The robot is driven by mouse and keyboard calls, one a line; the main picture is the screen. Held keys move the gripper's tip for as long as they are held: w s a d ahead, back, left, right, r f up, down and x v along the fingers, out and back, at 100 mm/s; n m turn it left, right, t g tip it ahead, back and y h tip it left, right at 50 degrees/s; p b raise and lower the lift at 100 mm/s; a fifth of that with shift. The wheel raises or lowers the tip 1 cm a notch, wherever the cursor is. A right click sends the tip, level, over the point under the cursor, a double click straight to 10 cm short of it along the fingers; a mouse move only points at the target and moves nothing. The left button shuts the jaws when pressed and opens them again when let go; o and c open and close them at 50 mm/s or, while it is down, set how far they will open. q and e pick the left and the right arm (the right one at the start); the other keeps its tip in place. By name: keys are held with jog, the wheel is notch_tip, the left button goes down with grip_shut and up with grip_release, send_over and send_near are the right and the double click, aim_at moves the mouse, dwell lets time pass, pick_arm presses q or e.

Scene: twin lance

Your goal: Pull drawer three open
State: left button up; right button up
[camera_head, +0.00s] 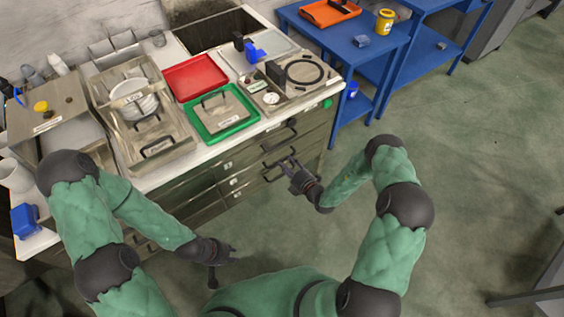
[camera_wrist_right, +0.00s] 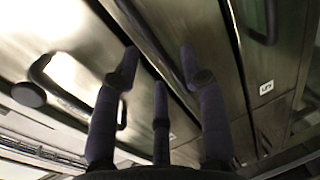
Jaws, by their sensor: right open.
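The drawer cabinet (camera_head: 205,203) sits under the white counter, with dark bar handles and small white labels on its drawer fronts. I cannot read the labels well enough to tell which is drawer three. My right gripper (camera_head: 288,165) is open and empty, close to the handles at the right side of the cabinet. In the right wrist view its fingers (camera_wrist_right: 160,65) are spread before the drawer fronts, and a dark handle (camera_wrist_right: 70,98) lies on the left, partly hidden behind a finger. My left gripper (camera_head: 228,262) is open and empty, low in front of the cabinet.
The counter holds a green tray (camera_head: 243,129), a red tray (camera_head: 196,77), a rack with plates (camera_head: 134,98) and a black ring on a board (camera_head: 303,72). A blue table (camera_head: 375,58) stands to the right of the cabinet. The floor (camera_head: 480,150) on the right is clear.

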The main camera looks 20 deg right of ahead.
aim_at(282, 160)
jog(key=shift+b+x, duration=0.55)
jog(key=shift+x, duration=1.35)
jog(key=shift+c, duration=0.3)
grip_shut()
